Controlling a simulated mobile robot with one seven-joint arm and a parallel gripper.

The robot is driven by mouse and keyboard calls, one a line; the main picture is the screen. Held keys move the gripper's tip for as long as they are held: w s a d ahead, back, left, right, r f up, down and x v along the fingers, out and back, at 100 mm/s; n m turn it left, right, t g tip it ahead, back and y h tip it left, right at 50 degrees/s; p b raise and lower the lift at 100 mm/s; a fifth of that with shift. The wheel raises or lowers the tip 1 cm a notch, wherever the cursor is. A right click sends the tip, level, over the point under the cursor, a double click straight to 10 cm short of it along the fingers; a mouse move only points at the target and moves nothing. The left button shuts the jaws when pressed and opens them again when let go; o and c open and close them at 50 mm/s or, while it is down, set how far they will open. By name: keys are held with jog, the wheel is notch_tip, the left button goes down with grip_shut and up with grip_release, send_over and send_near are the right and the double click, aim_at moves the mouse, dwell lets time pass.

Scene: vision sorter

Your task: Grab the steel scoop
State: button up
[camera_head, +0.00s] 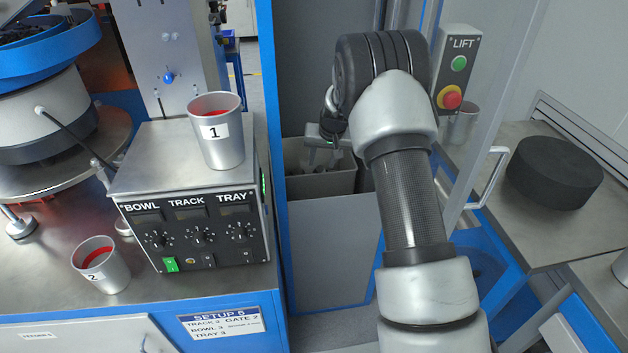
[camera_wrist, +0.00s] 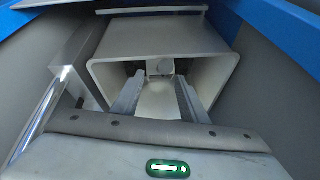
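My gripper (camera_wrist: 160,88) reaches into the open mouth of a grey box-like bin (camera_wrist: 222,75) in the wrist view. Its two fingers are spread apart, with a gap between them. A small pale block with a rounded face (camera_wrist: 160,67) shows deep in the bin, between and beyond the fingertips. It may be part of the steel scoop, but I cannot tell. No scoop shape shows clearly in either view. In the head view my arm bends down over the same bin (camera_head: 340,181), and the dark wrist hides part of its inside.
A blue-framed bench on the left carries a control box (camera_head: 195,230), cup 1 (camera_head: 222,145) on top and cup 2 (camera_head: 108,272) beside it. A lift button panel (camera_head: 455,75) stands right of my arm. A black disc (camera_head: 555,172) lies on the right-hand bench.

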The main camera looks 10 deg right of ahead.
aim_at(315, 172)
jog(key=b+x, duration=0.1)
jog(key=x, duration=0.6)
jog(key=shift+a+f, duration=0.2)
grip_shut()
